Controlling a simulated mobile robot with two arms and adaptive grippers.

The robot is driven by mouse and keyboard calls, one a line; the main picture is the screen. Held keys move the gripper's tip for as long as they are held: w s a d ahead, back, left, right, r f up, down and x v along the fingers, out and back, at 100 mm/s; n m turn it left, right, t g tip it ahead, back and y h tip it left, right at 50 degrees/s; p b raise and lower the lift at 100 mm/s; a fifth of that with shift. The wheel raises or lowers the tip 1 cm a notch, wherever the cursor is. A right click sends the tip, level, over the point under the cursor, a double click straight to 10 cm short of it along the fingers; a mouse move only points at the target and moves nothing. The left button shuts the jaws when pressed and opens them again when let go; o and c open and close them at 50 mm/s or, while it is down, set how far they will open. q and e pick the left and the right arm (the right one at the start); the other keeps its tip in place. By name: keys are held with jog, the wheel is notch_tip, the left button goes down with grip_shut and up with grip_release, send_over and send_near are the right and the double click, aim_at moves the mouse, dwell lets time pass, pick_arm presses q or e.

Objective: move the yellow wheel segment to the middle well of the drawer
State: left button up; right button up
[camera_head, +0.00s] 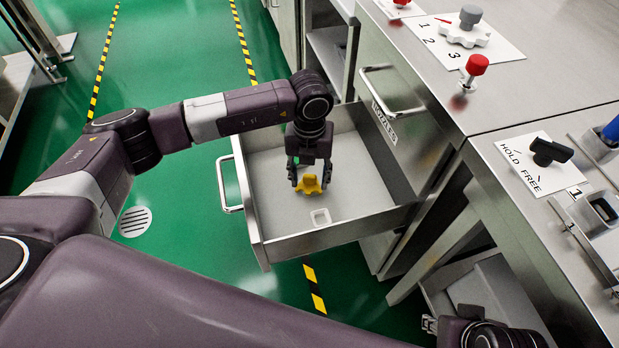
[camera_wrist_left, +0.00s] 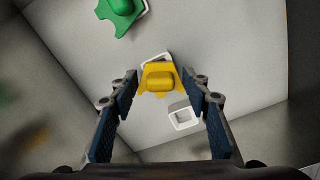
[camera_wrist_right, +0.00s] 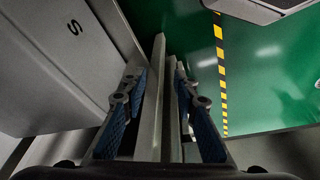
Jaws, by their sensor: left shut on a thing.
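The yellow wheel segment (camera_head: 309,185) is between the fingertips of my left gripper (camera_head: 310,176), which is shut on it, inside the open drawer (camera_head: 262,212). In the left wrist view the yellow segment (camera_wrist_left: 160,80) partly covers the middle white-rimmed well (camera_wrist_left: 157,58). I cannot tell whether it is seated there or just above.
A green segment (camera_wrist_left: 119,10) sits at another white-rimmed well. The drawer walls surround my left gripper. To the right stand a steel counter (camera_head: 520,98) with a red knob (camera_head: 477,65) and a HOLD/FREE lever (camera_head: 551,151). Green floor (camera_head: 180,190) is clear left of the drawer.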

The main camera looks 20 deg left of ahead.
aim_at(310, 176)
pick_arm(q)
jog(key=o, duration=1.5)
jog(key=shift+r, duration=0.1)
jog(key=shift+r, duration=0.35)
notch_tip(310, 176, up, 3)
jog(key=shift+f+p, duration=0.1)
jog(key=shift+p, duration=0.35)
notch_tip(310, 176, up, 8)
jog(key=shift+r+p, duration=0.2)
jog(key=shift+p, duration=0.4)
pick_arm(e)
jog(key=x, duration=0.6)
jog(key=shift+s+f, duration=0.2)
jog(key=shift+s, duration=0.05)
jog(key=shift+s+a, duration=0.1)
